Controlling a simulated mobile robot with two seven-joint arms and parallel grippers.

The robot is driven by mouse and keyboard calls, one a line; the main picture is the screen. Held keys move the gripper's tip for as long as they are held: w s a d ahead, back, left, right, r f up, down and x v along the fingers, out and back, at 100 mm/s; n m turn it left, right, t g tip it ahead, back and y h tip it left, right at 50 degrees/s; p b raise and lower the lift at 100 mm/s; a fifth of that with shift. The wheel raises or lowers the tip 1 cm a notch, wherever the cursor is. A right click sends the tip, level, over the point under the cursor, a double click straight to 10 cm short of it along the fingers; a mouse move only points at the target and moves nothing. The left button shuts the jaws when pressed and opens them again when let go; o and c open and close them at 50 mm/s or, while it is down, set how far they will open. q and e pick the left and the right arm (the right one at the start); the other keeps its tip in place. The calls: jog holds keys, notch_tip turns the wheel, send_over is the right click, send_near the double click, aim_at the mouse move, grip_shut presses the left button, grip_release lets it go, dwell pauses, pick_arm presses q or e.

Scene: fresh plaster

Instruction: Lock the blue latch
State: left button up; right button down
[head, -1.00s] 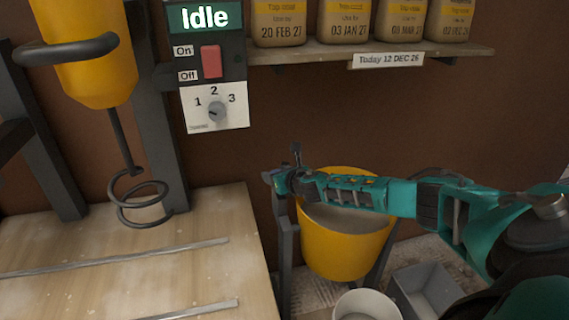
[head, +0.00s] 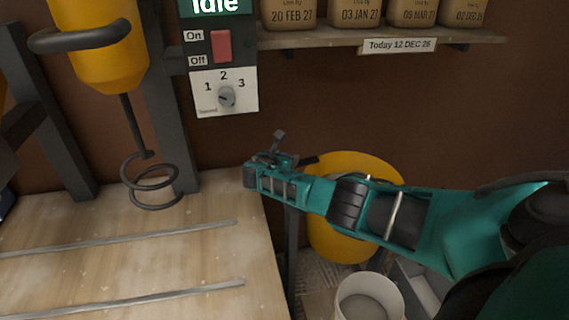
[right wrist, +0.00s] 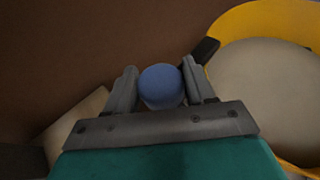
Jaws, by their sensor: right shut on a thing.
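The blue latch shows in the right wrist view as a round blue knob (right wrist: 161,85) between the two grey fingers. My right gripper (right wrist: 160,90) is shut on it. In the head view my right gripper (head: 262,168) is at the left of the yellow tub (head: 350,240), beside the bench's right edge, and the blue knob is hidden there. The tub, with a pale grey inside, also shows in the right wrist view (right wrist: 262,14). A dark part (right wrist: 205,49) lies between the right finger and the tub's rim. My left gripper is not in view.
A wooden bench (head: 130,265) with two metal strips fills the lower left. A mixer with a spiral whisk (head: 150,185) hangs over it. A control panel (head: 224,92) and a shelf of dated containers (head: 400,40) are behind. A white bucket (head: 368,297) stands below my right arm.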

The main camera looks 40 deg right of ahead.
jog(key=shift+m+g+h+b, duration=0.5)
jog(key=shift+m+g+b, duration=0.4)
jog(key=shift+g+b, duration=0.1)
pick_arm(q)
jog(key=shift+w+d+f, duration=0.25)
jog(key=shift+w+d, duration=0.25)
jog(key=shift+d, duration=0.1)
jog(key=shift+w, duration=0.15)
pick_arm(e)
jog(key=shift+c, duration=2.4)
grip_release()
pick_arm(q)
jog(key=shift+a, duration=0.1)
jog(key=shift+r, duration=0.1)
pick_arm(e)
jog(key=shift+r, duration=0.1)
